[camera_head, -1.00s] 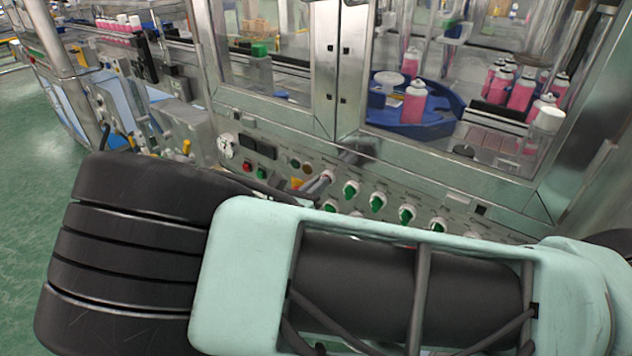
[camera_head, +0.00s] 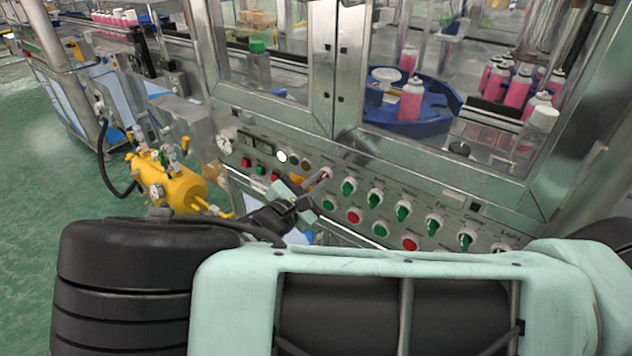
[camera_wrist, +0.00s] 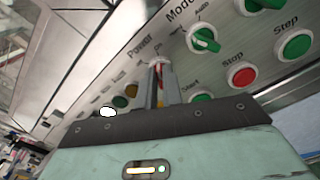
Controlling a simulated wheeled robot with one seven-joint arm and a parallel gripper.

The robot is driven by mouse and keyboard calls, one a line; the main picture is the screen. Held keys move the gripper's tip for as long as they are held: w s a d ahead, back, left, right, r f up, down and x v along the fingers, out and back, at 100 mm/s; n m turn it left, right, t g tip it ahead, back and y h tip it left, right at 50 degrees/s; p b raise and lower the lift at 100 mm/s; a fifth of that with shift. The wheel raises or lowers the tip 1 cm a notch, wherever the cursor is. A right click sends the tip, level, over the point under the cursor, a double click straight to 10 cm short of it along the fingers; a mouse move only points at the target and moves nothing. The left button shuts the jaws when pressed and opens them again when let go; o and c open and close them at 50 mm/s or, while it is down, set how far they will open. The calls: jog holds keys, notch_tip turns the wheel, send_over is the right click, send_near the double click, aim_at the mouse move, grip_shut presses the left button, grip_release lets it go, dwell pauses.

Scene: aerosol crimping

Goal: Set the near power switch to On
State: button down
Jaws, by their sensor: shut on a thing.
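The near power switch (camera_head: 327,171) is on the sloped control panel, at the left end of the upper row of knobs. My gripper (camera_head: 318,184) reaches it from the lower left, with its fingertips at the knob. In the wrist view, the switch's pale collar (camera_wrist: 157,62) shows at the tips of my gripper (camera_wrist: 162,82), below the labels "Power" and "On". The gripper is shut on the knob. The fingers mostly hide the knob, so I cannot tell its exact angle. A white indicator lamp (camera_head: 281,157) to its left is lit.
Green selector knobs (camera_head: 348,187) continue to the right, with a "Mode" knob (camera_wrist: 204,40) closest. Red buttons (camera_head: 353,216) and green buttons (camera_head: 330,204) lie just below. A yellow tank (camera_head: 170,183) stands at the left. Glass doors rise above the panel.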

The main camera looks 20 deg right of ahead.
dwell(0.4)
jog(key=c, duration=1.5)
grip_release()
jog(key=shift+c, duration=0.2)
jog(key=b+v, duration=0.2)
jog(key=v, duration=1.5)
jog(key=shift+s+a, duration=0.2)
